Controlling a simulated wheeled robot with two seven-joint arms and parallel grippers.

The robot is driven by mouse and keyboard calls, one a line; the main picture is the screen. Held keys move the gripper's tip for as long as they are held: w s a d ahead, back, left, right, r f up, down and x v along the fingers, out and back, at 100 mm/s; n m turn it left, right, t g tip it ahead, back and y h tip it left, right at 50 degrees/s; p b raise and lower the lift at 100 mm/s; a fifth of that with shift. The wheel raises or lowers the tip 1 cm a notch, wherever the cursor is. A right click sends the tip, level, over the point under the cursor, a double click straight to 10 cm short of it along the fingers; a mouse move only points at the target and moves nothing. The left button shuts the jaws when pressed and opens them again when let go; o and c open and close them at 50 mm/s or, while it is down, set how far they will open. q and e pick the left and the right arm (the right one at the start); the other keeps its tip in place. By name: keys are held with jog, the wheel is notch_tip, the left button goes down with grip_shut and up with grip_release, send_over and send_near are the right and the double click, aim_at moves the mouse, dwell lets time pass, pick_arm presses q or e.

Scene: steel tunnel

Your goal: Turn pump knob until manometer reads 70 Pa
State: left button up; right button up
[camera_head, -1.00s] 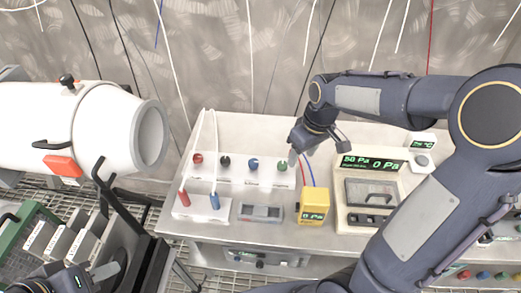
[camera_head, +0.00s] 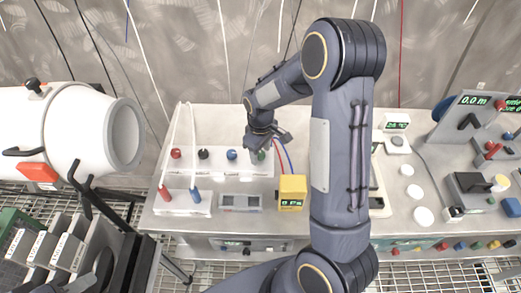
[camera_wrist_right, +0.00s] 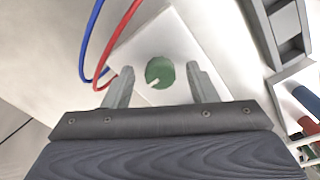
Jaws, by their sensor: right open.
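In the wrist view a round green knob (camera_wrist_right: 160,72) with a pale pointer mark sits on a white panel. My right gripper (camera_head: 267,146) is open, with one finger on either side of the knob and visible gaps between them. In the head view the gripper mostly covers the green knob. The yellow manometer (camera_head: 291,192) stands in front of it, with a small green readout that appears to say 0 Pa. A red and a blue line run up from the manometer. My left gripper is not in view.
Red (camera_head: 176,153), black (camera_head: 203,154) and blue (camera_head: 232,155) knobs stand in the same row. A grey meter (camera_head: 240,202) lies left of the manometer. My right arm hides most of the device right of it.

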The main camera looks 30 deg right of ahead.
jog(key=c, duration=1)
